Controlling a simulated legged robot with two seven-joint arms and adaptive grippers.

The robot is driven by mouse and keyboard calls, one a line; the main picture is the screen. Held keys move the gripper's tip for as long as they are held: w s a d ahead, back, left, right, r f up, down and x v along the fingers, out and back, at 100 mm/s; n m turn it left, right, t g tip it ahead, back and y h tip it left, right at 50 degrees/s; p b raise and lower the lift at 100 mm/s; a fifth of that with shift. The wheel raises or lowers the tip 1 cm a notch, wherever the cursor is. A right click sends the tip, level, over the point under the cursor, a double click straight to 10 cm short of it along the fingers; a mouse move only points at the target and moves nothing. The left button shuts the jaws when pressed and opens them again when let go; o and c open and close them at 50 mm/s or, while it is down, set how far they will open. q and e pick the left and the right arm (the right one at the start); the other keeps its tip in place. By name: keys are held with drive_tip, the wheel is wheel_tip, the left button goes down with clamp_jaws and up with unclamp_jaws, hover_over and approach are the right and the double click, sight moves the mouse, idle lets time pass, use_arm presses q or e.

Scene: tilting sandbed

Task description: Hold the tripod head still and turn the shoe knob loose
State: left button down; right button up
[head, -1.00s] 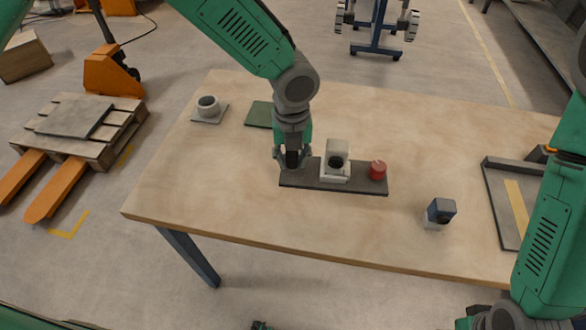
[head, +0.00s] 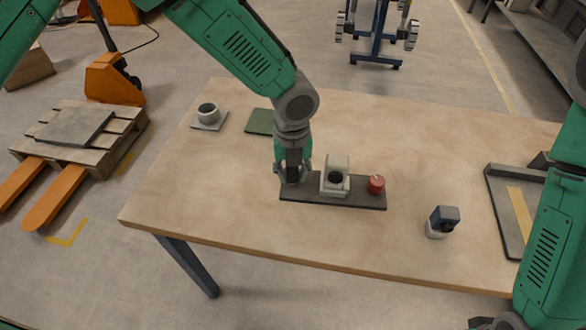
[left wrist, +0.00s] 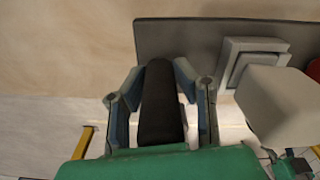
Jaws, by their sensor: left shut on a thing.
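The tripod head looks to be the pale block (head: 335,178) with a dark round opening, on a long dark plate (head: 355,203). A red knob (head: 376,184) sits at the plate's right end. My left gripper (head: 292,176) is at the plate's left end, beside the pale block. In the left wrist view its fingers (left wrist: 160,105) are shut on a black bar (left wrist: 157,100), with the pale block (left wrist: 285,105) close on the right. The red knob is only partly seen there (left wrist: 314,68).
A dark camera-like block (head: 443,220) on a pale base stands right of the plate. A shallow grey tray (head: 497,215) lies further right. A pale cup on a grey square (head: 208,116) and a green pad (head: 259,122) are behind on the left. The wooden tabletop (head: 200,190) is otherwise clear.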

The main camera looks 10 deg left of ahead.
sight(293, 190)
use_arm(q)
drive_tip(key=shift+f+b, duration=1.5)
drive_tip(key=shift+f, duration=1.75)
